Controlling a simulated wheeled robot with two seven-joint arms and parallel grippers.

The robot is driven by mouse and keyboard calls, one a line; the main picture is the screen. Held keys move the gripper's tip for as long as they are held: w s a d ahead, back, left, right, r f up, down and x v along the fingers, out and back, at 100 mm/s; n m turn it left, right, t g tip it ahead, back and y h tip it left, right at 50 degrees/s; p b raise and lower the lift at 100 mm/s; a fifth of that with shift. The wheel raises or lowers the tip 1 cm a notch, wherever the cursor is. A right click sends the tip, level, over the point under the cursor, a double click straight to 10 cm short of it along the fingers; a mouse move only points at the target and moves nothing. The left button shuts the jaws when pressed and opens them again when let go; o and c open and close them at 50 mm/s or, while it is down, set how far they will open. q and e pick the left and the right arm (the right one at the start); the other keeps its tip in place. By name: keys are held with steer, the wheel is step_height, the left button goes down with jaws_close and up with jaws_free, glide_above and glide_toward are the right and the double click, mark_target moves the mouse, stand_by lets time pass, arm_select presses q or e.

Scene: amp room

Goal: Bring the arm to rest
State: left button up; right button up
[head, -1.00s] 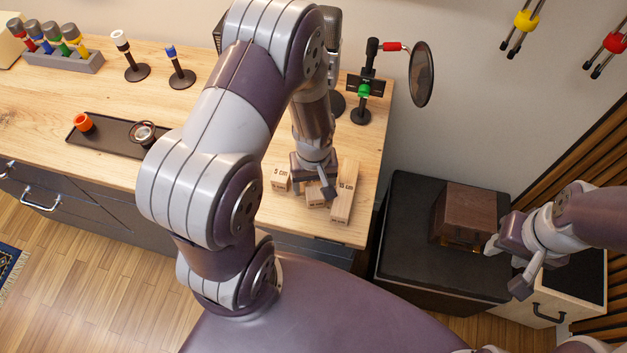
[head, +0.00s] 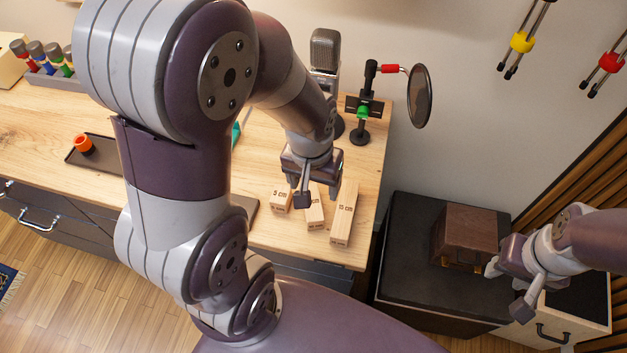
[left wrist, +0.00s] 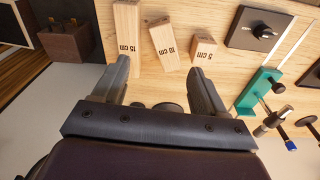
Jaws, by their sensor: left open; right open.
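My left gripper (head: 304,190) hangs over the right part of the wooden desk, close to three wooden blocks. In the left wrist view its two fingers (left wrist: 160,85) stand apart with nothing between them. The blocks are marked 5 cm (head: 281,198), 10 cm (head: 314,210) and 15 cm (head: 344,215). They lie side by side beyond the fingertips in the left wrist view. My right gripper (head: 504,288) is at the right, beside a brown wooden box (head: 467,235). It appears empty. My left arm hides much of the desk.
A microphone (head: 325,55) and a stand with a round black filter (head: 420,97) are at the desk's back right. A black-topped cabinet (head: 410,222) stands right of the desk. A teal bracket (left wrist: 262,85) shows in the left wrist view.

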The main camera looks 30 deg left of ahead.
arm_select(q)
steer(key=shift+s+d+r+m, duration=0.15)
steer(key=shift+s+d+m, duration=0.1)
steer(key=shift+s+m, duration=0.55)
steer(key=shift+w, duration=0.15)
stand_by(0.5)
